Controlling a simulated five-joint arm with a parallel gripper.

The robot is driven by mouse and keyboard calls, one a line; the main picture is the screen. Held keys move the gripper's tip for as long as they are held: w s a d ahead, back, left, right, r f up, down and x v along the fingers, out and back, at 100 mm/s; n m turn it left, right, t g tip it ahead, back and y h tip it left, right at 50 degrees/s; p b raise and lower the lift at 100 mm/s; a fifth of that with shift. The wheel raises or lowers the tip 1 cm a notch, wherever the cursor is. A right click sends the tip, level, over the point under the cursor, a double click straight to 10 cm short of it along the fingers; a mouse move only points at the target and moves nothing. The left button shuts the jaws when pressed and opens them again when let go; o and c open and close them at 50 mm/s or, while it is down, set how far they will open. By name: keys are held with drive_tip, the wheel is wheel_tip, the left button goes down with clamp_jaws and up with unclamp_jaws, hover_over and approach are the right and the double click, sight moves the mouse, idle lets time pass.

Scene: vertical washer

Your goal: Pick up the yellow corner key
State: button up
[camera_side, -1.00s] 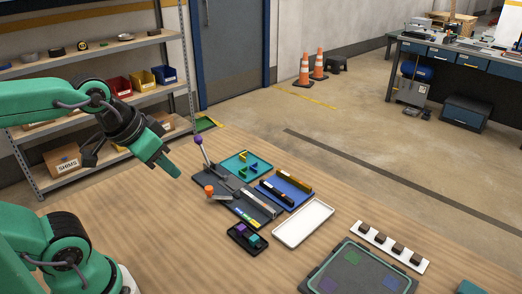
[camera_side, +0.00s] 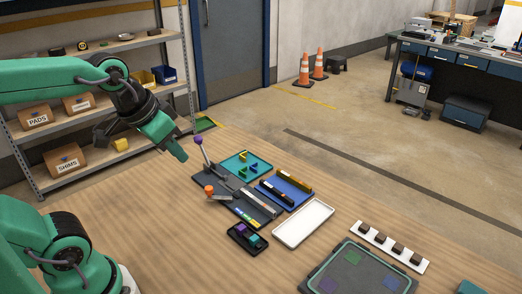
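The yellow corner key (camera_side: 242,156) looks like the small yellow piece near the back of the teal tray (camera_side: 265,167). A green piece (camera_side: 253,168) and a blue piece (camera_side: 243,171) lie in the same tray. My gripper (camera_side: 181,157) is in the air to the left of the tray, its green end angled down to the right. It is apart from the key, and nothing shows held at its tip. From this side I cannot make out a gap between its fingers.
Beside the tray stands a dark fixture with a purple-knobbed lever (camera_side: 199,140) and an orange knob (camera_side: 209,189). A blue tray (camera_side: 297,203) with bars, a white tray (camera_side: 304,223) and a small black tray (camera_side: 235,233) lie nearby. The front-left tabletop is clear.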

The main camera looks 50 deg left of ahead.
drive_tip(key=w+a+g, duration=0.1)
drive_tip(key=w+a, duration=0.3)
drive_tip(key=w, duration=0.7)
drive_tip(key=w+a+g, duration=0.2)
drive_tip(key=w+a, duration=0.2)
drive_tip(key=w, duration=0.7)
drive_tip(key=w+a+f, duration=0.4)
drive_tip(key=f, duration=0.2)
drive_tip(key=w+a+f+g, duration=0.1)
drive_tip(key=w+a+f, duration=0.3)
drive_tip(key=w+f, duration=0.1)
drive_tip(key=w+a+f+g, duration=0.1)
drive_tip(key=w+a+f, duration=0.3)
drive_tip(key=f, duration=0.3)
drive_tip(key=shift+w+a+f+m, duration=0.1)
drive_tip(key=shift+w+a+m, duration=0.15)
drive_tip(key=shift+a+m, duration=0.05)
drive_tip(key=shift+w+f, duration=0.15)
drive_tip(key=shift+f, duration=3.75)
clamp_jaws()
